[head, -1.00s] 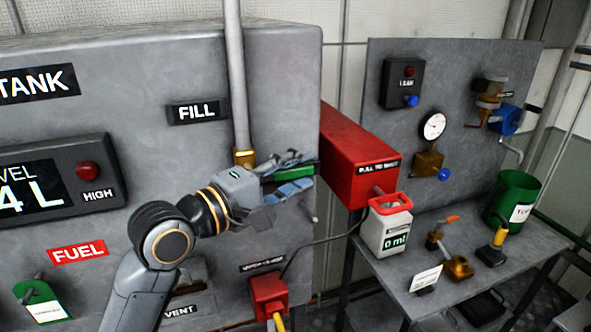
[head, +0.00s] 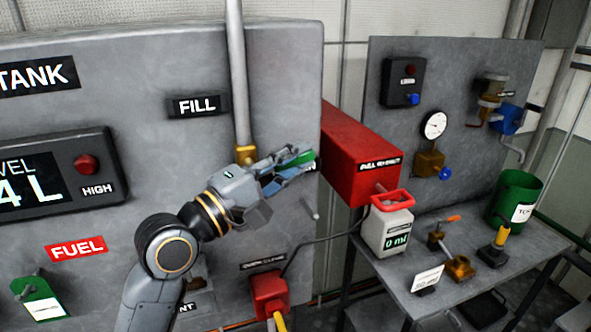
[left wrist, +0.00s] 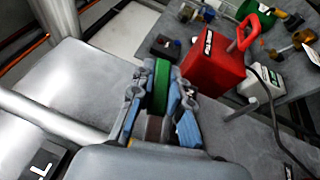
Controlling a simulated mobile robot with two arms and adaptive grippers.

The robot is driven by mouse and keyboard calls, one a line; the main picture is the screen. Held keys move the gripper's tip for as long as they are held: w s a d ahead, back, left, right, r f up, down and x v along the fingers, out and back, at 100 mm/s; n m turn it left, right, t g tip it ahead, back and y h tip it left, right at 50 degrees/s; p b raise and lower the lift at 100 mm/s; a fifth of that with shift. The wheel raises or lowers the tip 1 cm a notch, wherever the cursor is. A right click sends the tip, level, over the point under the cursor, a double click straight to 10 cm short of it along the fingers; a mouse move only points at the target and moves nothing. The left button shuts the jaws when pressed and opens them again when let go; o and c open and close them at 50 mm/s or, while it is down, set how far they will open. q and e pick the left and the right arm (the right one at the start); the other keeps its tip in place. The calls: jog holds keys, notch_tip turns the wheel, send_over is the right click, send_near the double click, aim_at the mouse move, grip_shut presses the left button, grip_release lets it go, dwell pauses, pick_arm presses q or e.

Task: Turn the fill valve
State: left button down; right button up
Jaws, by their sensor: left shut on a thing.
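The fill valve is on the brass fitting (head: 246,154) at the foot of a vertical grey pipe (head: 236,75), below the FILL label (head: 198,105) on the tank front. Its green lever (head: 300,159) points right and slightly up. My left gripper (head: 290,168) is shut on the green lever. In the left wrist view, the green lever (left wrist: 162,82) runs between the two fingers (left wrist: 158,112), with a brown part nearer the palm. The gripper hides part of the valve body. My right gripper is in neither view.
A red box (head: 350,150) with a red handle stands just right of the tank. A white canister reading 0 ml (head: 388,230) sits below it. A red box with a yellow handle (head: 268,290) is lower on the tank. A bench with brass valves stands at the right.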

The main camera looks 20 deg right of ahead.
pick_arm(q)
jog(key=shift+a+r+n+t+h+b, duration=0.3)
jog(key=shift+r+n+t+h+b, duration=0.65)
jog(key=shift+b, duration=0.45)
jog(key=shift+a+r+t+h, duration=0.1)
jog(key=shift+t+h, duration=0.15)
jog(key=c, duration=1.3)
grip_release()
jog(key=shift+s+a, duration=0.1)
jog(key=shift+a, duration=0.1)
jog(key=v, duration=1.1)
jog(key=shift+a+f, duration=0.2)
jog(key=shift+f, duration=0.05)
